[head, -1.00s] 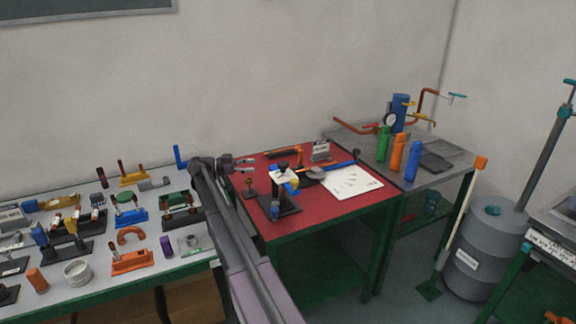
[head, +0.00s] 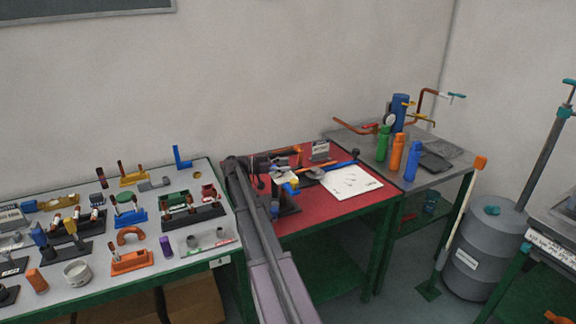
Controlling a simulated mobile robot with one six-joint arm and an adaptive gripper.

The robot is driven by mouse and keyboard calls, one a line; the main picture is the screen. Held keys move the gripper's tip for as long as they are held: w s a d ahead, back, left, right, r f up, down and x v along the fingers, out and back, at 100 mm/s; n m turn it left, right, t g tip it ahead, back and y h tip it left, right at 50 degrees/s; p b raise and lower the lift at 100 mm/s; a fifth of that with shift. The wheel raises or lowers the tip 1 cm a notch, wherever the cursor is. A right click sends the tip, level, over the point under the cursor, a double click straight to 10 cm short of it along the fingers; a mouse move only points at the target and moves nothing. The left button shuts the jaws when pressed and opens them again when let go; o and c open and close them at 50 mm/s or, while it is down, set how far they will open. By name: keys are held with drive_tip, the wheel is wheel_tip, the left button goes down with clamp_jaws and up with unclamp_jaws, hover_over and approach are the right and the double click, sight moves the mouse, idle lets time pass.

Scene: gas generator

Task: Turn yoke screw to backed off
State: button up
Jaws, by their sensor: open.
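On the red-topped table (head: 325,208), a small fixture with a blue and yellow top (head: 290,184) stands on a black base (head: 287,208). I cannot pick out the yoke screw for certain at this size; it may be part of this fixture. My gripper (head: 287,168) is just above and behind the fixture top, pointing right. It is open, with nothing visible held. Its fingertips overlap the cluttered parts there, so I cannot tell whether they touch anything. My arm hides the table's left edge and part of the fixture's left side.
A white sheet (head: 352,181) and a blue bar (head: 340,166) lie right of the fixture, with a small sign (head: 320,151) behind. The left bench (head: 205,263) holds several fixtures. Green, orange (head: 396,153) and blue bottles stand on the grey table. The red table's front right is clear.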

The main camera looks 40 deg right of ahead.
drive_tip(key=shift+s+d, duration=0.3)
drive_tip(key=shift+d, duration=0.1)
drive_tip(key=shift+c, duration=0.2)
drive_tip(key=c, duration=0.9)
